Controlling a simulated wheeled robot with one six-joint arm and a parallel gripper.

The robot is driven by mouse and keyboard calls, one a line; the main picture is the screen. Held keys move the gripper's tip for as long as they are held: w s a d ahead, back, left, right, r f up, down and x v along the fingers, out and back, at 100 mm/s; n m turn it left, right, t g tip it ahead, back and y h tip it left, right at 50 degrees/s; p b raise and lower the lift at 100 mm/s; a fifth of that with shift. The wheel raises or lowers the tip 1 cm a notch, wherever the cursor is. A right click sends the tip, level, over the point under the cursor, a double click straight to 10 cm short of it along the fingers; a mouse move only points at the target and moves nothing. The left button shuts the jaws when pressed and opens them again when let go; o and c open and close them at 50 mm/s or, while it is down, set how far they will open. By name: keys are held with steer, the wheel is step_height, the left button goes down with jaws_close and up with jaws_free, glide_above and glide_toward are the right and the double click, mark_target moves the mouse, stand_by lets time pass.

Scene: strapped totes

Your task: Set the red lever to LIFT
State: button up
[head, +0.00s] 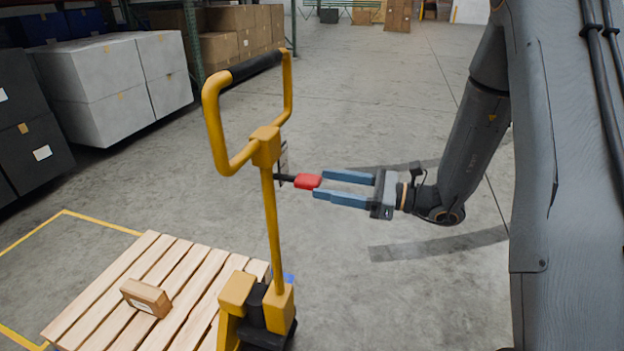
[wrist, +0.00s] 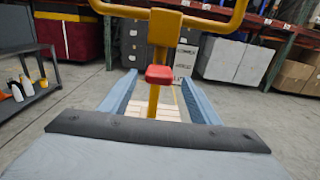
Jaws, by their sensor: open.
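The red lever (head: 308,181) sticks out on a short black stem from the yellow column of the pallet jack (head: 271,220). My gripper (head: 321,184) is open, its two blue fingers pointing left at the lever. The lever's red tip is at the fingertips, and I cannot tell whether it touches either finger. In the wrist view the red lever (wrist: 159,74) sits between the two fingers (wrist: 157,88), near the column. A plate with marks stands by the column behind the lever (wrist: 186,57); its wording is too small to read.
A wooden pallet (head: 190,262) with a small cardboard box (head: 146,298) lies by the jack. The jack's yellow loop handle (head: 213,128) rises above the lever. Grey and white boxes (head: 100,80) and shelves stand behind. The floor around my gripper is clear.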

mark_target(320, 183)
steer(key=shift+p+x, duration=0.35)
steer(key=shift+x, duration=2.05)
